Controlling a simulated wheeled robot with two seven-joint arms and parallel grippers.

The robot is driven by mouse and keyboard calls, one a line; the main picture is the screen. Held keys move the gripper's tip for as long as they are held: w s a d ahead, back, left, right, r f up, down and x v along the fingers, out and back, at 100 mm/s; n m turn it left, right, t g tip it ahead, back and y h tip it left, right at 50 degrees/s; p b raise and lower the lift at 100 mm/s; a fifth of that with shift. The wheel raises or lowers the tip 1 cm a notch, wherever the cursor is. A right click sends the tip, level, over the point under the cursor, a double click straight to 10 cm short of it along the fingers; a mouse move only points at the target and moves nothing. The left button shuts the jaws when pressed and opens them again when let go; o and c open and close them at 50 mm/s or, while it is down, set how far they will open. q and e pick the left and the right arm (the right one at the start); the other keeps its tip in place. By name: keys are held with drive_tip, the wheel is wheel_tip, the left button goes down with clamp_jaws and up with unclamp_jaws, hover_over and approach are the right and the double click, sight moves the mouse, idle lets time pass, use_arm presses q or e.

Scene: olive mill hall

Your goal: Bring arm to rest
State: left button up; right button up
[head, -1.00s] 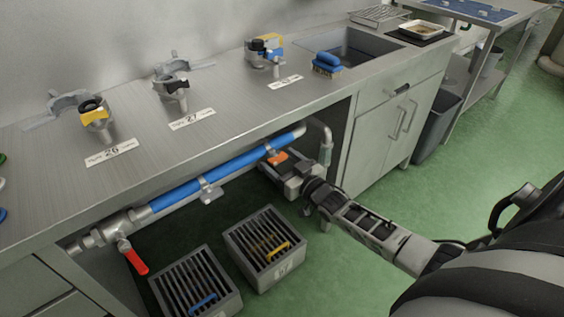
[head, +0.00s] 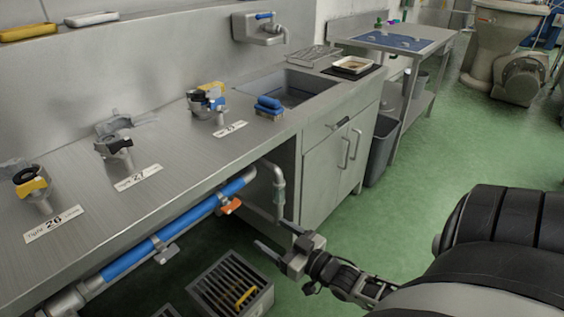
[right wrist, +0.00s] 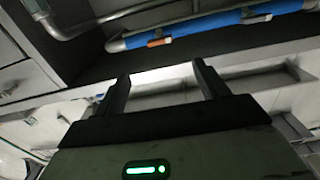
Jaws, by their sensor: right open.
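My right gripper (head: 278,241) is open and empty in the head view. It is in front of the bench, below the counter edge and near the grey drain pipe (head: 278,190). In the right wrist view its two fingers (right wrist: 161,90) stand apart with nothing between them. The blue pipe (head: 170,238) runs under the counter edge, and an orange piece (head: 230,206) hangs at its right part. The blue pipe also shows in the right wrist view (right wrist: 215,22), above and beyond the fingers. My left gripper is not in view.
The steel counter (head: 85,195) holds several clamp fittings with labels and a blue brush (head: 269,108) beside the sink (head: 300,90). A slatted crate (head: 262,303) stands on the floor below my gripper. A dark bin (head: 380,150) stands past the cabinet.

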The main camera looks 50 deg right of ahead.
drive_tip(key=shift+s+d, duration=0.1)
drive_tip(key=shift+s, duration=0.75)
drive_tip(key=s+a+n+g+y, duration=0.1)
drive_tip(key=s+a+g, duration=0.2)
drive_tip(key=a, duration=0.8)
drive_tip(key=s+a+f+g+y, duration=0.1)
drive_tip(key=s+a+g, duration=0.3)
drive_tip(key=a, duration=0.7)
drive_tip(key=shift+s+n, duration=0.4)
drive_tip(key=shift+s, duration=0.25)
